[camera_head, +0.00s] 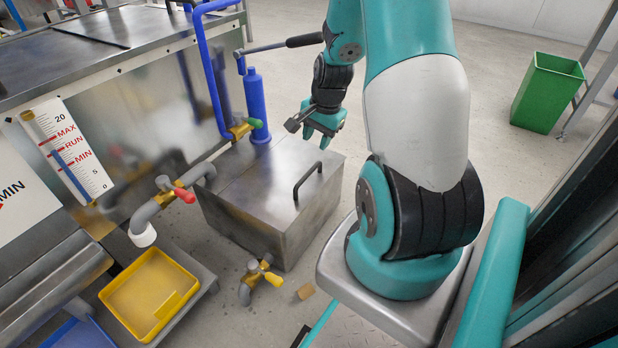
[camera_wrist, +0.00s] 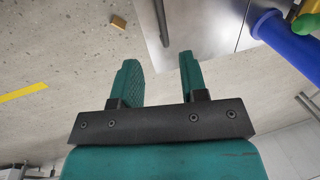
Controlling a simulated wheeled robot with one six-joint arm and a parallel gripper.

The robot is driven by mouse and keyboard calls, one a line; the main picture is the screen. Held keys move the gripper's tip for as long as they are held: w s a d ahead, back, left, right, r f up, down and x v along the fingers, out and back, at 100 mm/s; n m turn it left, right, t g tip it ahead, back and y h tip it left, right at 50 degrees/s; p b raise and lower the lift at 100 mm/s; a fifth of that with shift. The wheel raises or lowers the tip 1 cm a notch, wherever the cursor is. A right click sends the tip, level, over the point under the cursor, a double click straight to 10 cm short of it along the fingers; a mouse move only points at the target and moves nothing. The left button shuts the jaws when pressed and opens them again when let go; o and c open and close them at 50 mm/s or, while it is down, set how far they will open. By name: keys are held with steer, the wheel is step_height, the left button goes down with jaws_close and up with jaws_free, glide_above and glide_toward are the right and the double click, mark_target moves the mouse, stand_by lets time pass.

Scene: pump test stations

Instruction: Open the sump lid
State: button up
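The sump (camera_head: 275,218) is a grey metal box on the floor in the head view. Its lid (camera_head: 275,185) lies flat and shut on top, with a dark bar handle (camera_head: 308,181) near the right edge. My gripper (camera_head: 318,136) is above the box's far right corner, apart from the handle. In the wrist view my gripper (camera_wrist: 158,58) is open with nothing between its fingers. The lid (camera_wrist: 205,25) shows at the top there, and the handle (camera_wrist: 162,20) lies beyond the fingertips, roughly in line with the gap.
A blue pipe (camera_head: 207,75) and blue cylinder (camera_head: 256,105) stand at the sump's back edge. A red-handled valve (camera_head: 175,190) is left of it, and a yellow-handled valve (camera_head: 262,275) in front. A yellow tray (camera_head: 150,292) is lower left. A green bin (camera_head: 547,92) stands far right.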

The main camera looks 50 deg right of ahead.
mark_target(308, 173)
steer(key=f+b, duration=0.2)
steer(key=f, duration=0.2)
steer(key=w+f+b, duration=0.1)
steer(key=f+b, duration=0.1)
steer(key=f, duration=0.2)
steer(key=w+f+b, duration=0.1)
steer(key=f+b, duration=0.1)
steer(key=f, duration=0.2)
steer(key=shift+w+a+f, duration=0.1)
steer(key=shift+w+f, duration=0.1)
jaws_close()
